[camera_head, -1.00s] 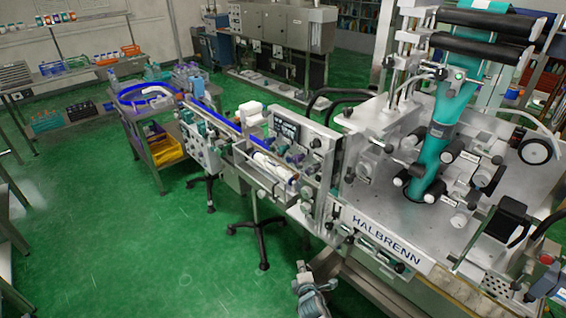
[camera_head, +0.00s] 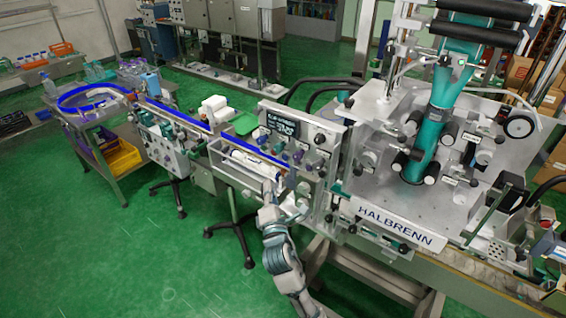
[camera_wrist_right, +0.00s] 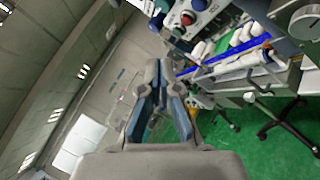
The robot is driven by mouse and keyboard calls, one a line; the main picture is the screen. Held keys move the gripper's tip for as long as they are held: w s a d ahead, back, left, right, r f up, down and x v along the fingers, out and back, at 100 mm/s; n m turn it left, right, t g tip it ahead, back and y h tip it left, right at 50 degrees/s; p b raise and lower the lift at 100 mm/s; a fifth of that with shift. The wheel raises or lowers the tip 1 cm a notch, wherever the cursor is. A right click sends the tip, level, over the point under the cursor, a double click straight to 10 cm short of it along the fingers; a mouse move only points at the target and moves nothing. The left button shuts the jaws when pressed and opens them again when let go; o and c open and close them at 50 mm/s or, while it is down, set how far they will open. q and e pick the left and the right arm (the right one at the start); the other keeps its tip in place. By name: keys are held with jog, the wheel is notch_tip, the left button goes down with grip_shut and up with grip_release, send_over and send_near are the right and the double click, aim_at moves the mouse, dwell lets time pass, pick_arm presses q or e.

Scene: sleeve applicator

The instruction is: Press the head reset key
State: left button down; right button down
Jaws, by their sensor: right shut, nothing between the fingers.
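The sleeve applicator (camera_head: 395,215), a large steel machine marked HALBRENN, stands at the right of the head view. Its control panel (camera_head: 312,142) has a dark lit display (camera_head: 283,125) and a row of coloured knobs or keys below it. I cannot tell which is the head reset key. My right gripper (camera_head: 270,188) is in front of and below this panel, near the conveyor's near side, and looks apart from the panel. In the right wrist view my right gripper (camera_wrist_right: 158,68) is shut and empty; a red button (camera_wrist_right: 187,18) shows beyond its fingertips. My left gripper is out of view.
A side table with a yellow bin (camera_head: 122,160) stands at the left. Green floor (camera_head: 140,265) is clear in front.

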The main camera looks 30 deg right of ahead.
jog(key=w+d, duration=0.3)
jog(key=d, duration=0.5)
jog(key=shift+d, duration=0.4)
dwell(0.6)
jog(key=shift+w+d+f, duration=0.1)
jog(key=shift+d+f, duration=0.05)
jog(key=shift+d, duration=0.25)
jog(key=shift+a, duration=0.25)
